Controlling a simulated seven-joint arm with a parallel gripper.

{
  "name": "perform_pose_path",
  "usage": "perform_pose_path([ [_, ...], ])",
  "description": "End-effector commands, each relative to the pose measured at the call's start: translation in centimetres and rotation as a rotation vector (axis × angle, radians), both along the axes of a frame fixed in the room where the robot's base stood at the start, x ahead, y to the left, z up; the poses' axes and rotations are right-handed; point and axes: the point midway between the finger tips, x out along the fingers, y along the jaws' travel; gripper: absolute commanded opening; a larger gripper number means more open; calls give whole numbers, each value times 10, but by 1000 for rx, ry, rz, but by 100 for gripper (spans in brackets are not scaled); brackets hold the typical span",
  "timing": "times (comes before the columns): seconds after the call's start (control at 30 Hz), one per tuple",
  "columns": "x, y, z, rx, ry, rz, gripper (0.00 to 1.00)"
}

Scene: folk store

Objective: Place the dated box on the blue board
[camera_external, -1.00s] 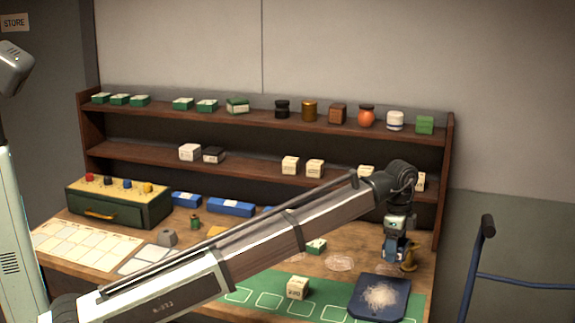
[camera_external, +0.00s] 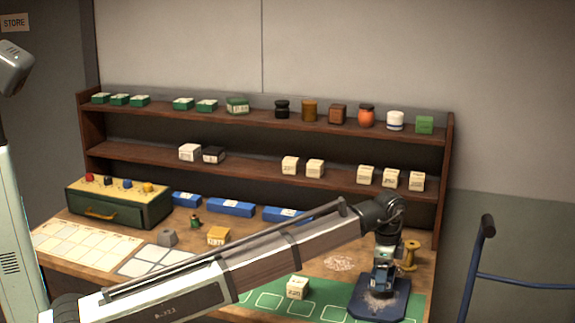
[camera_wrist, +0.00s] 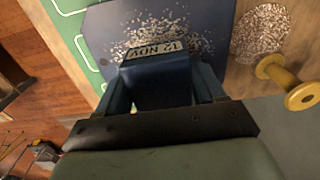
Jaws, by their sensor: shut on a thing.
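My gripper (camera_wrist: 161,84) is shut on a dark blue box (camera_wrist: 160,68), with one finger on each side. The box's pale label reads 12 NOV in the wrist view. The blue board (camera_external: 366,310) lies at the front right of the bench, with pale grains scattered on it. It also shows in the wrist view (camera_wrist: 103,25), beneath and beyond the box. In the external view my gripper (camera_external: 380,283) is low over the board and mostly covers the box. I cannot tell whether the box touches the board.
A yellow spool (camera_external: 410,255) stands close behind the board. A cream box (camera_external: 297,288) sits on the green mat (camera_external: 262,301) to the left. A patch of grains (camera_external: 339,263) lies on the bench behind. Shelves (camera_external: 250,162) with boxes and jars stand at the back.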

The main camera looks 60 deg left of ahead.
Motion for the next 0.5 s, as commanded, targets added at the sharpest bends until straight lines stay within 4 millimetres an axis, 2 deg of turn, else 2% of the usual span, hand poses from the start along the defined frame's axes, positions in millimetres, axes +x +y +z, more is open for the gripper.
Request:
perform_pose_path([
  [0.3, 0, 0, -33, 0, 0, -1, 36],
  [0.5, 0, 0, -37, 0, -1, -1, 36],
])
